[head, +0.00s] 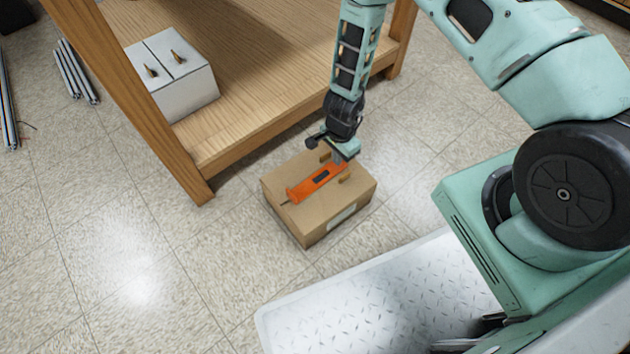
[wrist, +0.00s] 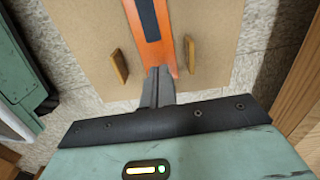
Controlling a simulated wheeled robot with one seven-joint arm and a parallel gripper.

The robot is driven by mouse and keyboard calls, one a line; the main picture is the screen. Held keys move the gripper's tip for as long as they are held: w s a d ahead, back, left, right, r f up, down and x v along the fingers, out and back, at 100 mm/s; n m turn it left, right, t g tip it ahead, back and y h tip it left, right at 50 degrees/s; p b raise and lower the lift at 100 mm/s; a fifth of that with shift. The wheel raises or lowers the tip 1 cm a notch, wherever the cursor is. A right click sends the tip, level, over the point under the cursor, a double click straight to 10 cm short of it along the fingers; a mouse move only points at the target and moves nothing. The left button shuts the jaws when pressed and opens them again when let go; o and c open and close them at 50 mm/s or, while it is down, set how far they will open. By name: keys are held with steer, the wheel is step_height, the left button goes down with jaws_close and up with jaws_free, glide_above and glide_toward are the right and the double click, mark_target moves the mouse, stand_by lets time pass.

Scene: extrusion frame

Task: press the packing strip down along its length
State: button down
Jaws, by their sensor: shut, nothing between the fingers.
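The packing strip (head: 305,189) is orange with a dark patch in its middle. It lies on top of a cardboard box (head: 315,228) on the floor. In the wrist view the strip (wrist: 166,40) runs up and away from my fingers. My gripper (head: 340,161) is shut and empty, pointing down at the strip's right end in the head view. In the wrist view the closed fingertips (wrist: 158,72) overlap the strip's near end. I cannot tell whether they touch it. The far end of the strip is out of the wrist view.
Two small wooden pegs (wrist: 119,66) (wrist: 191,54) stand on the box, one on each side of the strip's near end. A wooden table (head: 240,142) stands behind the box, with a white case (head: 188,98) on its lower shelf. The floor left of the box is clear.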

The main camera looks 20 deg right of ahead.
steer(key=shift+f+b, duration=0.3)
steer(key=shift+f, duration=0.55)
stand_by(1.3)
steer(key=shift+r+p, duration=0.9)
steer(key=shift+p, duration=0.05)
steer(key=p, duration=0.3)
glide_toward(305, 189)
steer(key=shift+f, duration=2.75)
steer(key=shift+f+b, duration=0.5)
steer(key=shift+f, duration=0.35)
